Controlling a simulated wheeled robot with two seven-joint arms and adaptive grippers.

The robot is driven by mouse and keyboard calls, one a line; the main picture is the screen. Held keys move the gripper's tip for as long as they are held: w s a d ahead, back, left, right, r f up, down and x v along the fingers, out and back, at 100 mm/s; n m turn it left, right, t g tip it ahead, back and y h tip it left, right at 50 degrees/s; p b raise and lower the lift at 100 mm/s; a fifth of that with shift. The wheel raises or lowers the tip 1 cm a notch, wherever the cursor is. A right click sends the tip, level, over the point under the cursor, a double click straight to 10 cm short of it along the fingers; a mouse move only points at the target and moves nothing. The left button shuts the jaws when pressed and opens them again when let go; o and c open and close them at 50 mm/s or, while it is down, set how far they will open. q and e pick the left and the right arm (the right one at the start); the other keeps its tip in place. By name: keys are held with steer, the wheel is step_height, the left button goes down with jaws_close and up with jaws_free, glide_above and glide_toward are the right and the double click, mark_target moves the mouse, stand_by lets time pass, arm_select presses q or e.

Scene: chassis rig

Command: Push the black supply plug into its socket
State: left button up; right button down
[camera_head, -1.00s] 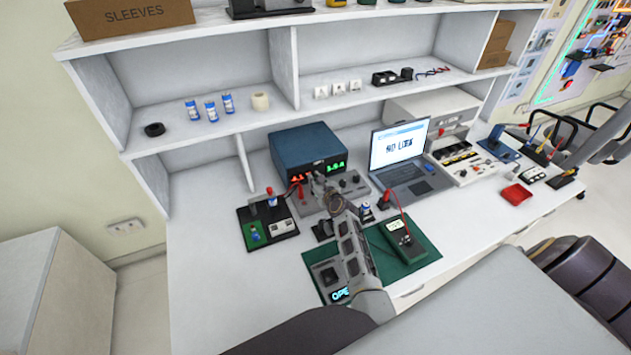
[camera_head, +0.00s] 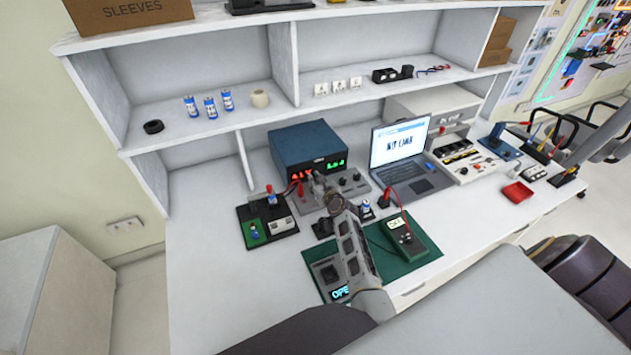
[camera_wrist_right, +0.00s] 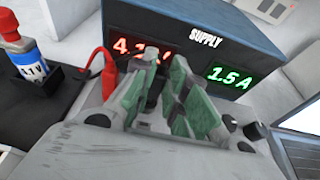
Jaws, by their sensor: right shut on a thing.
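The blue supply box (camera_head: 306,150) stands at the back of the bench, with lit red and green readouts; the wrist view shows its front labelled SUPPLY (camera_wrist_right: 206,40). My right gripper (camera_head: 317,184) is low in front of it, at the grey panel. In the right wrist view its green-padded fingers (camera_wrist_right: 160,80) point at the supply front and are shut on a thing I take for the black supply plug. The fingers hide most of the plug and its socket, so I cannot tell how deep it sits. A red plug with its lead (camera_wrist_right: 107,80) stands left of the fingers. My left gripper is not in view.
A battery holder board (camera_head: 283,226) lies left of my gripper. A multimeter (camera_head: 403,237) lies on the green mat (camera_head: 420,258) to the right. A laptop (camera_head: 400,150) stands behind it. The bench at front left is clear.

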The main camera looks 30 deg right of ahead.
steer(key=shift+f+b, duration=0.55)
steer(key=shift+f, duration=0.15)
steer(key=c, duration=1.3)
jaws_free()
steer(key=shift+c, duration=0.2)
steer(key=shift+r, duration=0.1)
steer(key=shift+r+p, duration=1)
steer(key=shift+r, duration=0.25)
steer(key=shift+f+b, duration=0.15)
steer(key=shift+b, duration=0.7)
step_height(320, 180, up, 6)
steer(key=p, duration=0.3)
